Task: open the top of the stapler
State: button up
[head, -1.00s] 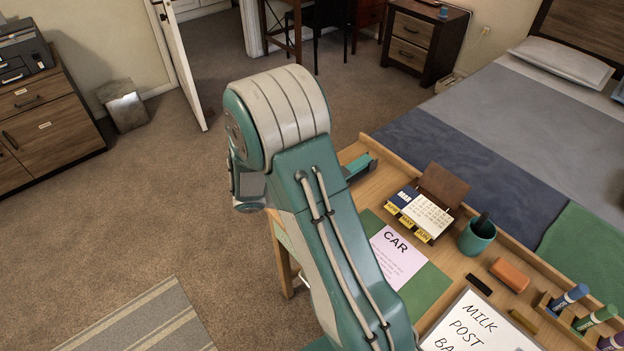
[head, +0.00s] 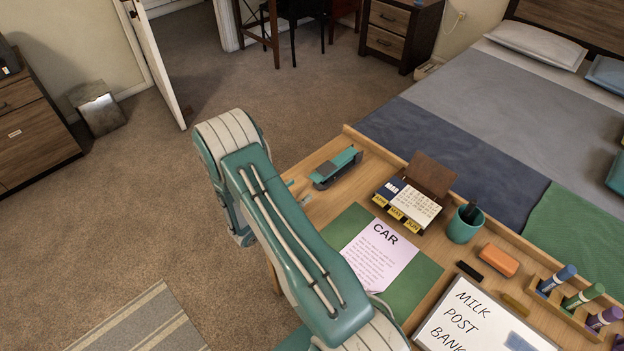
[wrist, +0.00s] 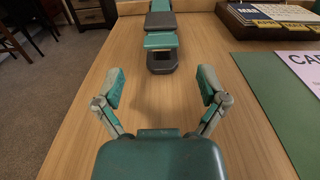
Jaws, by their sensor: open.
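The stapler (head: 335,168) lies at the far left end of the desk, with a teal top over a dark base. In the wrist view the stapler (wrist: 160,45) is straight ahead, its near end facing me. Its teal top sits above the dark base, with a gap showing at the near end. My gripper (wrist: 160,90) is open and empty, short of the stapler and apart from it, with bare wood between the fingers. In the head view my arm hides most of the gripper; a fingertip shows at the desk's left edge.
Right of the stapler stands a desk calendar (head: 408,203) with yellow tabs. A green blotter (head: 416,284) with a CAR sheet (head: 380,252) lies nearer. A pen cup (head: 464,225), orange eraser (head: 499,260) and whiteboard (head: 480,322) are farther right. The wood around the stapler is clear.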

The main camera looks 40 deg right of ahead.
aim_at(313, 179)
jog(key=d, duration=0.5)
jog(key=shift+w+d, duration=0.2)
jog(key=shift+d, duration=0.1)
